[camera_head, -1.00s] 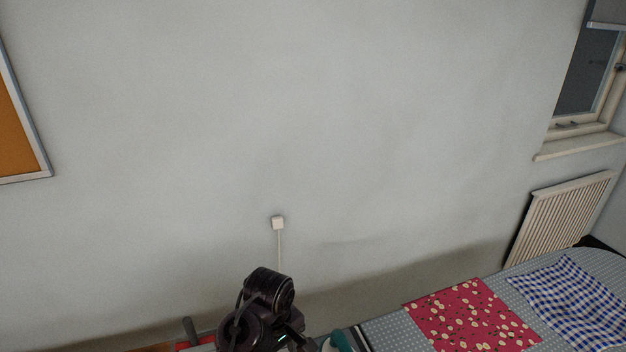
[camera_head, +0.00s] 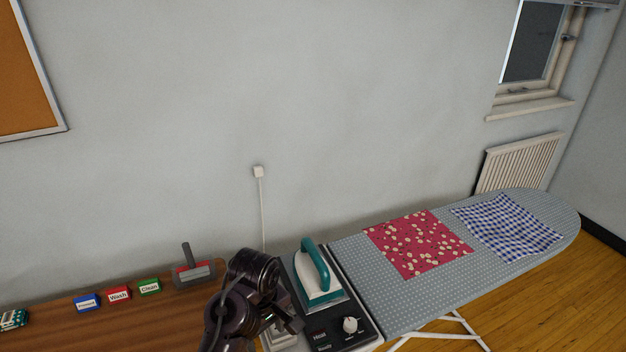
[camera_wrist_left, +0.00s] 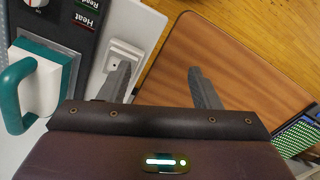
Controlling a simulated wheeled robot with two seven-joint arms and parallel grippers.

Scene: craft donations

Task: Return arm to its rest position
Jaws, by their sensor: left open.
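My left arm rises from the bottom of the head view, with its dark gripper (camera_head: 284,322) beside the iron's stand. In the left wrist view the two grey fingers of the left gripper (camera_wrist_left: 162,88) are spread apart with nothing between them. The fingers are above the gap between the pale end of the ironing unit and the brown table. My right gripper is in neither view.
The teal iron (camera_head: 319,275) stands on its black panel with a knob (camera_head: 350,325). The ironing board (camera_head: 400,300) holds red floral cloth (camera_head: 418,243) and blue checked cloth (camera_head: 508,225). The wooden table (camera_head: 130,325) carries small label blocks (camera_head: 118,294) and a grey-red tool (camera_head: 194,273).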

